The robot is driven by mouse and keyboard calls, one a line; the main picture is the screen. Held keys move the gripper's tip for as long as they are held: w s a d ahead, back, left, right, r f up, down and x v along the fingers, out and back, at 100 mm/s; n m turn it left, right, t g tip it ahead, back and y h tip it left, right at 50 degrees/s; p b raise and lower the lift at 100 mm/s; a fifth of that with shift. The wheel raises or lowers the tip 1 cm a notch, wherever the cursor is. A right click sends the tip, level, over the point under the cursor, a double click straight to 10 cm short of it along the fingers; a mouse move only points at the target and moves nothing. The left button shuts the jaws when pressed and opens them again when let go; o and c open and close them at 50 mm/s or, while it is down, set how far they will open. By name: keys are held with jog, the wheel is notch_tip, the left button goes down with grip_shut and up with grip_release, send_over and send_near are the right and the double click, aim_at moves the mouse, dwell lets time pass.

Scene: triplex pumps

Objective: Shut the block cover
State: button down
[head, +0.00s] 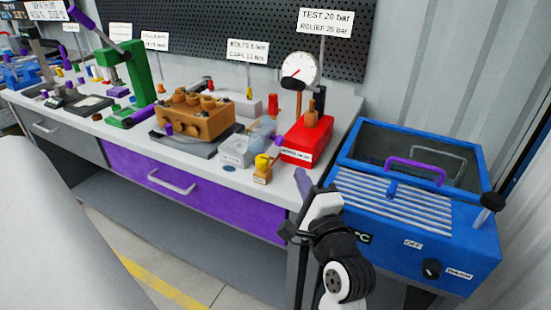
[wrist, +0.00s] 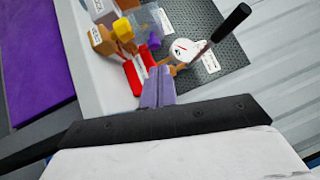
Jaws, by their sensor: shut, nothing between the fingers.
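No part is clearly marked as the block cover. A brown pump block (head: 194,118) with several round caps on top sits on a dark mat on the bench. A clear plastic box (head: 237,151) stands right of it, with a clear panel (head: 262,130) tilted up behind it; I cannot tell whether that panel is its lid. My gripper (head: 303,182) has purple fingers, pressed together and empty. It is at the bench's right front edge, before the red pump unit (head: 308,140). In the wrist view the shut fingers (wrist: 158,88) point toward the red unit (wrist: 138,75).
A blue machine (head: 420,215) with a purple handle (head: 415,168) stands right of the bench. A yellow-topped brown bottle (head: 262,174) stands at the bench front. A gauge (head: 300,68) and a green press (head: 135,75) rise above the bench.

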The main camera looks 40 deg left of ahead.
aim_at(269, 134)
jog(key=p+x, duration=0.2)
jog(key=x, duration=0.5)
jog(key=shift+a+r, duration=0.15)
jog(key=shift+r, duration=0.05)
jog(key=a, duration=0.1)
jog(key=a+p, duration=0.1)
jog(key=a, duration=0.1)
jog(key=shift+s+a+r, duration=0.15)
jog(key=shift+r, duration=0.2)
jog(key=shift+s+a, duration=0.1)
jog(key=shift+a, duration=0.25)
jog(key=shift+r, duration=0.1)
